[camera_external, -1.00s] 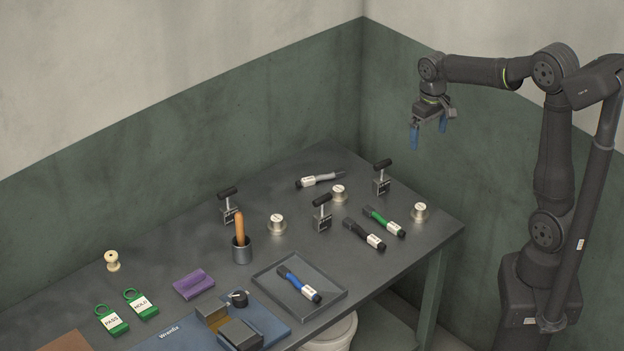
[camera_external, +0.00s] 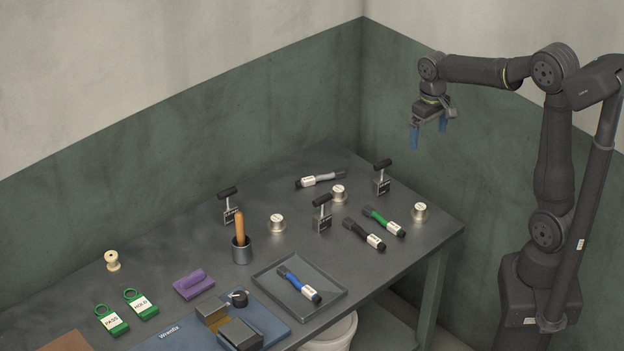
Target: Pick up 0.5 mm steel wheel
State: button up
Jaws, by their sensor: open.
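Three short silver metal round pieces stand apart on the dark table: one left of centre (camera_external: 277,223), one near the back (camera_external: 338,194) and one near the right corner (camera_external: 420,212). Their markings are too small to read, so I cannot tell which is the 0.5 mm steel wheel. My gripper (camera_external: 429,134) has two blue fingers, spread apart with nothing between them. It hangs high above the back right of the table, clear of every object.
A grey tray (camera_external: 265,287) holds a blue tool (camera_external: 298,284). A cup (camera_external: 241,251) holds a wooden handle. Green tags (camera_external: 141,304) and a pale spool (camera_external: 112,261) are at left.

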jog(key=c, duration=0.4)
jog(key=shift+a, duration=0.1)
jog(key=m+y, duration=0.3)
jog(key=m, duration=2.2)
send_over(339, 188)
jog(key=d, duration=0.5)
notch_tip(339, 188, down, 10)
jog(key=shift+m, duration=0.3)
jog(key=x, duration=1.2)
jog(key=shift+w+a, duration=0.2)
jog(key=shift+a, duration=0.2)
jog(key=shift+s+x, duration=0.15)
jog(key=shift+x, duration=1.2)
jog(key=shift+s+x, duration=0.15)
jog(key=shift+x, duration=1.2)
jog(key=shift+c, duration=0.2)
